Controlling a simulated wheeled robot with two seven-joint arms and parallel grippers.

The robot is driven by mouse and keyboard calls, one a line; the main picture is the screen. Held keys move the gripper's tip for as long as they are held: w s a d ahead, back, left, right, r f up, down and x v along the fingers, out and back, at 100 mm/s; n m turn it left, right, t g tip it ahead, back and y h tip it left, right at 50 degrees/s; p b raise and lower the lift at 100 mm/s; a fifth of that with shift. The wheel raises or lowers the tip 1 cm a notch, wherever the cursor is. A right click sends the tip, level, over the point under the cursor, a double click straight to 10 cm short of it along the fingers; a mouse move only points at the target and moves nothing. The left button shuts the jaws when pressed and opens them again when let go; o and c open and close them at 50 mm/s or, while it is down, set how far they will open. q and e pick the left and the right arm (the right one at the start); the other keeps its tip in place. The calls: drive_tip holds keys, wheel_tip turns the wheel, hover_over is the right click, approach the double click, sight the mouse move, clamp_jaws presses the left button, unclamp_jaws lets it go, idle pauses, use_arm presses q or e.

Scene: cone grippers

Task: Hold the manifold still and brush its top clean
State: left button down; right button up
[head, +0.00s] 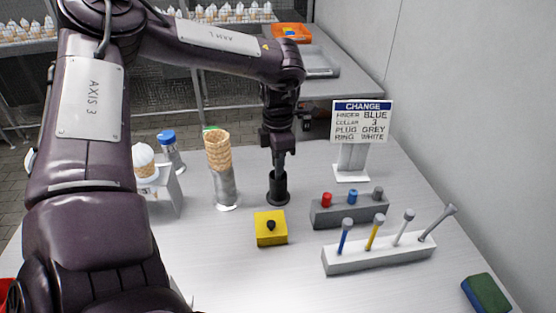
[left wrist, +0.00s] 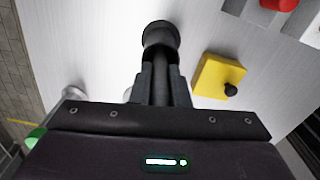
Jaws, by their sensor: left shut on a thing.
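My left gripper (head: 279,168) reaches down from above the table and is shut on a dark cylindrical piece (head: 278,190). The piece stands upright with its wider round foot at the table top. It may be the manifold; I cannot tell for sure. In the left wrist view, the fingers (left wrist: 161,85) close around the stem of this dark piece (left wrist: 160,36), and its top is hidden between them. No brush can be made out for certain. My right gripper is not in view.
A yellow block with a black knob (head: 270,233) sits close in front. A grey block with coloured plugs (head: 349,212) and a white rack of coloured sticks (head: 378,255) lie right. Cones (head: 218,155) stand left, a sign (head: 361,120) behind, a green-blue sponge (head: 486,294) front right.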

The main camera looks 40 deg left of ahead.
use_arm(q)
wheel_tip(320, 180, up, 10)
drive_tip(key=shift+f, duration=0.15)
idle(0.4)
